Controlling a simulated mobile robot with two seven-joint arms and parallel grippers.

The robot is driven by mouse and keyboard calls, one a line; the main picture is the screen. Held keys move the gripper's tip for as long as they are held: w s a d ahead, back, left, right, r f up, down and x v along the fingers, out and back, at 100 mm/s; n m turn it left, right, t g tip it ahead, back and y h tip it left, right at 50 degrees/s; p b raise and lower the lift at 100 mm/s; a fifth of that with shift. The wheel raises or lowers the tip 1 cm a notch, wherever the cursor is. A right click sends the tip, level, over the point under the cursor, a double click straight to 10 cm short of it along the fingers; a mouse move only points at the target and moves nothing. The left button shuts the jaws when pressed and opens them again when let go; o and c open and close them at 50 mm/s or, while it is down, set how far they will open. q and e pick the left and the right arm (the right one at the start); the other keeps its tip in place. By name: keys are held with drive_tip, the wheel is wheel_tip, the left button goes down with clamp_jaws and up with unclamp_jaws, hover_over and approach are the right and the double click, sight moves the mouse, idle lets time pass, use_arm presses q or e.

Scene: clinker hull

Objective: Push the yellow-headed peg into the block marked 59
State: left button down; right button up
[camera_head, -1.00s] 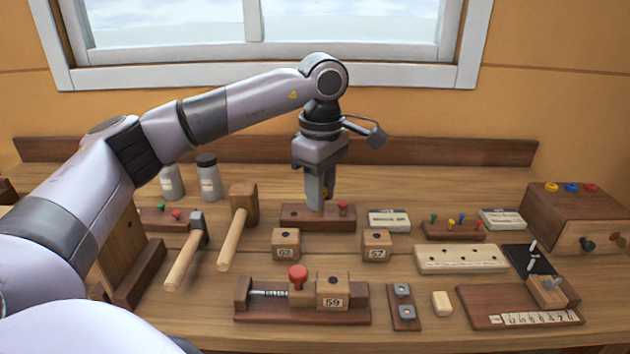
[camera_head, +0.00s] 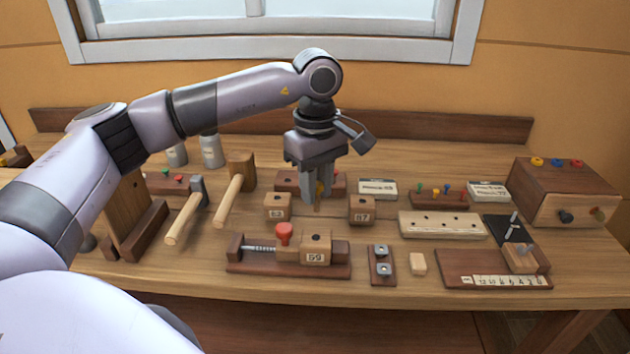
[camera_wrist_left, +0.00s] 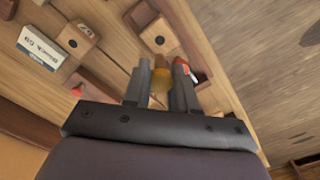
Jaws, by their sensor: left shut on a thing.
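My left gripper (camera_head: 317,194) is shut on the yellow-headed peg (camera_head: 319,188). The peg's yellow head (camera_wrist_left: 161,73) shows between the fingers in the left wrist view; its lower end is hard to make out. The gripper hangs fingers down above the bench, behind the gap between two loose wooden blocks. The block marked 59 (camera_head: 316,249) sits nearer the front in a wooden clamp (camera_head: 290,269), with a dark hole in its top. The clamp's red knob (camera_head: 284,232) stands to the left of that block. My right gripper is not in view.
The loose blocks marked 53 (camera_head: 277,207) and 57 (camera_head: 361,210) stand between the peg rack (camera_head: 287,183) and the clamp. A pale holed board (camera_head: 442,225) and a drawer box (camera_head: 565,190) are on the right.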

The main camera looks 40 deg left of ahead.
sight(316, 210)
use_arm(q)
drive_tip(key=shift+f+b, duration=1.9)
drive_tip(key=shift+f, duration=0.95)
drive_tip(key=shift+f, duration=0.15)
drive_tip(key=shift+f+b, duration=0.35)
drive_tip(key=shift+b, duration=0.05)
drive_tip(key=shift+f+b, duration=0.7)
drive_tip(key=shift+f, duration=0.25)
drive_tip(key=c, duration=0.8)
unclamp_jaws()
